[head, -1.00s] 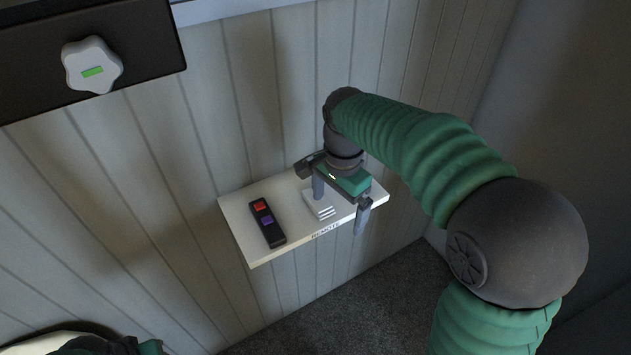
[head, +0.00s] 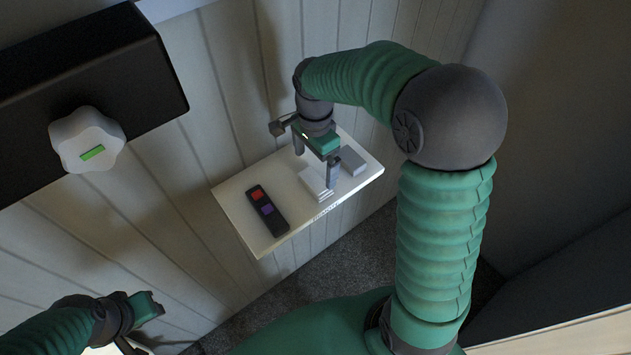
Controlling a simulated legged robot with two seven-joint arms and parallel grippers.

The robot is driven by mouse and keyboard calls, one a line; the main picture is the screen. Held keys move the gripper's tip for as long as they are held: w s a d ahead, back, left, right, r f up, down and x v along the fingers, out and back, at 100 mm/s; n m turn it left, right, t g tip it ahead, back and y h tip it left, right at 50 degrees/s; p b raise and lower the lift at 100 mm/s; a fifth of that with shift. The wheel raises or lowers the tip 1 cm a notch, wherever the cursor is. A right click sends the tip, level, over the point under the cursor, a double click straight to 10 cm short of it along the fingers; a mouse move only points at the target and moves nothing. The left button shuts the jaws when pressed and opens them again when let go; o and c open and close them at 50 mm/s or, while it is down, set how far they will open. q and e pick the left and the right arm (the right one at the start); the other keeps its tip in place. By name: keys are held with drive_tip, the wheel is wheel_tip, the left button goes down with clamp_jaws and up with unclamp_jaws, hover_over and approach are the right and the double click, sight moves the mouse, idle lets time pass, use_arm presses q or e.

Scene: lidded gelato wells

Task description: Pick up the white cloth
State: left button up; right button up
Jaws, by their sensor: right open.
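The white cloth (head: 312,184) is a small folded stack on the white wall shelf (head: 232,201), right of the remote. My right gripper (head: 316,162) is open above the shelf, pointing down. One finger is just behind the cloth and the other is by its right edge, in front of part of it. I cannot tell whether the fingers touch the cloth. My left gripper (head: 138,325) shows at the lower left, far from the shelf, with its fingertips partly cut off by the frame.
A black remote (head: 267,211) with red and purple buttons lies on the shelf's left part. A grey block (head: 351,160) lies on the right part, close to my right gripper. A dark panel (head: 85,75) with a white knob (head: 87,140) is at upper left.

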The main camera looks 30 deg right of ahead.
sight(317, 179)
drive_tip(key=f, duration=0.1)
drive_tip(key=w+f, duration=0.1)
drive_tip(key=shift+w+d+f, duration=0.1)
drive_tip(key=shift+w+f, duration=0.15)
drive_tip(key=shift+f, duration=0.1)
drive_tip(key=f, duration=0.1)
drive_tip(key=f+p, duration=0.1)
drive_tip(key=d+f+p, duration=0.1)
drive_tip(key=f, duration=0.1)
drive_tip(key=shift+s+f, duration=0.1)
drive_tip(key=shift+s, duration=0.15)
drive_tip(key=shift+s+f, duration=0.25)
drive_tip(key=shift+f, duration=0.1)
drive_tip(key=shift+a, duration=0.25)
drive_tip(key=shift+c, duration=0.9)
drive_tip(key=shift+w+a, duration=0.15)
drive_tip(key=shift+w, duration=0.1)
drive_tip(key=c, duration=0.9)
use_arm(q)
drive_tip(key=shift+w+d+r, duration=0.2)
drive_tip(key=shift+w+r, duration=0.1)
drive_tip(key=shift+r, duration=0.25)
drive_tip(key=shift+w+d+r, duration=0.15)
drive_tip(key=shift+w+r, duration=0.15)
drive_tip(key=shift+r, duration=0.25)
use_arm(e)
drive_tip(key=shift+s+d, duration=0.1)
drive_tip(key=shift+d, duration=0.1)
drive_tip(key=shift+c, duration=0.4)
